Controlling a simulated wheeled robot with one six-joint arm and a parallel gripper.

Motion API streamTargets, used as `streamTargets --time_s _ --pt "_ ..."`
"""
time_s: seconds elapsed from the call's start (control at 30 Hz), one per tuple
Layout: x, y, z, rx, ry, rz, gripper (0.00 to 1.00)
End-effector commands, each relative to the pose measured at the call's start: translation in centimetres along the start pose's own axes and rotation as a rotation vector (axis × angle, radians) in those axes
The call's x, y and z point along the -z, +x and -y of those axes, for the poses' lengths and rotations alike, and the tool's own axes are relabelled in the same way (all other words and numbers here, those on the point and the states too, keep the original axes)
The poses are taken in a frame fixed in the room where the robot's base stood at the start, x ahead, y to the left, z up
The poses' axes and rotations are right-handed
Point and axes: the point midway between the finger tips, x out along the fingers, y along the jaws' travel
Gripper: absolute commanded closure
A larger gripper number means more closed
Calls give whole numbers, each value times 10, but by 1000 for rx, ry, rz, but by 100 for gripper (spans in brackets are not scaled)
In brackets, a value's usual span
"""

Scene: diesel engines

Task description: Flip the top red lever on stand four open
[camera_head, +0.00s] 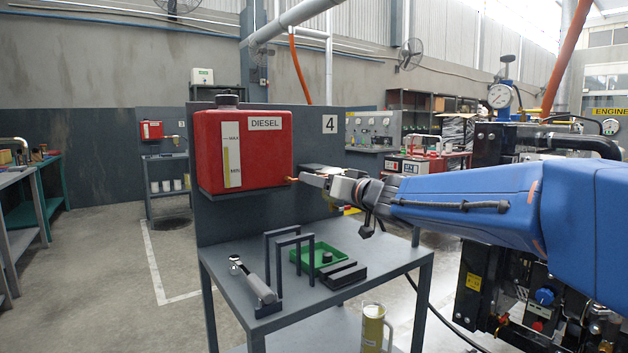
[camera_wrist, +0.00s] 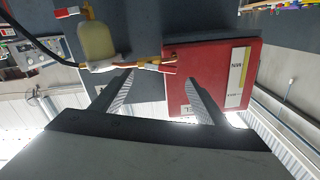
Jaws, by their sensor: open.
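The red diesel tank (camera_head: 240,148) is mounted on the grey panel marked 4 (camera_head: 329,124). In the wrist view the tank (camera_wrist: 210,80) is on the right, upside down. A brass pipe (camera_wrist: 125,64) runs left from it, with a thin red-orange piece (camera_wrist: 168,68) near the tank that looks like the top lever; its exact angle is unclear. Another red lever (camera_wrist: 67,12) shows at upper left, beside a yellowish bowl (camera_wrist: 97,40). My gripper (camera_head: 303,178) is at the tank's lower right. Its open fingers (camera_wrist: 155,80) reach toward the pipe; contact is unclear.
Below the tank, a grey table (camera_head: 215,258) holds a green tray (camera_head: 318,262), dark frames and a metal tool (camera_head: 252,280). A yellowish jug (camera_head: 373,328) stands lower down. Engine equipment (camera_head: 500,290) is at the right. Floor at the left is open.

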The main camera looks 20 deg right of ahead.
Motion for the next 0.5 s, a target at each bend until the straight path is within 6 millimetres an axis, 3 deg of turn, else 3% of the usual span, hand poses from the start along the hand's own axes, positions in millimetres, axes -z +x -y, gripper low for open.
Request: streamTargets --time_s 0.2,0.5 --pt "-1 29 0 2 1 1 33" --pt "0 42 0 0 1 0 33"
